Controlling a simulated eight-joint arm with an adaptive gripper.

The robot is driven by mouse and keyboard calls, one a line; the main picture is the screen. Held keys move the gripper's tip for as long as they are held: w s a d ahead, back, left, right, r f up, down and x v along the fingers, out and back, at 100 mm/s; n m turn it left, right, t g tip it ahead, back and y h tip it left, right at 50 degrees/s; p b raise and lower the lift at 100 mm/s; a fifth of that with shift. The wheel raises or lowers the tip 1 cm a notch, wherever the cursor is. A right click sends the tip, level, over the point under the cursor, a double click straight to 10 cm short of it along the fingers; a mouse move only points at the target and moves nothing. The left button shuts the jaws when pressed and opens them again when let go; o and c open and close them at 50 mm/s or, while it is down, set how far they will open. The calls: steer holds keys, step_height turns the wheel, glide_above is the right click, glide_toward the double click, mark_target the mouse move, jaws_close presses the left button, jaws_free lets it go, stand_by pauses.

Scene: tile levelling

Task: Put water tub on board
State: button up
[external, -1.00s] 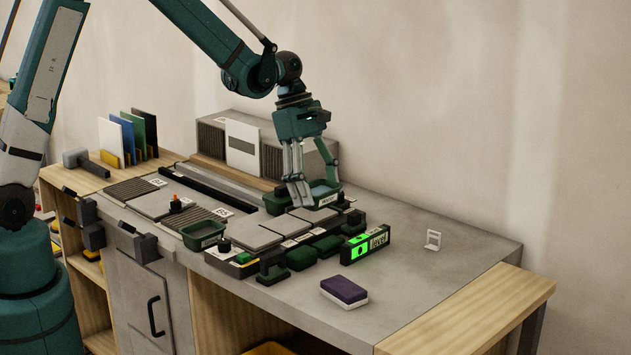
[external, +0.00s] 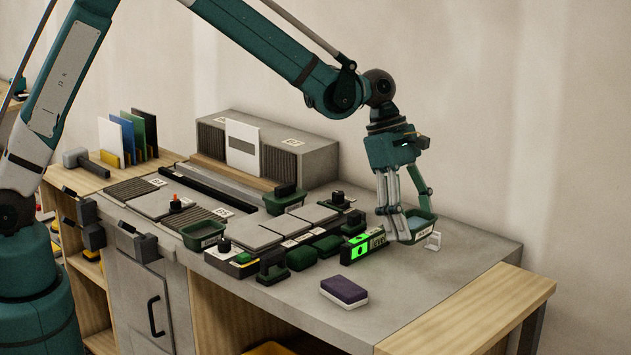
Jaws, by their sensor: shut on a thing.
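A small dark green tub with a white label (external: 423,220) is in my gripper (external: 412,214), in the right part of the external view. My gripper points down and is shut on the tub's rim. Two similar green tubs stay on the bench: one at the front left (external: 203,236) and one by the back box (external: 285,203). I cannot tell which surface is the board.
A lit green level (external: 364,247) stands just left of the held tub. A purple and white sponge-like block (external: 344,290) lies in front. Grey tiles (external: 283,224) and dark green pads fill the middle. The right worktop (external: 465,262) is mostly clear.

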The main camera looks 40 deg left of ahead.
mark_target(423, 226)
steer(key=shift+s+d, duration=0.15)
steer(key=shift+d, duration=0.65)
steer(key=shift+s+d, duration=0.15)
steer(key=shift+d, duration=0.65)
steer(key=shift+f, duration=3.1)
steer(key=shift+f, duration=0.1)
steer(key=shift+f, duration=1.75)
steer(key=shift+f+b, duration=0.15)
steer(key=shift+b, duration=0.25)
steer(key=o, duration=1)
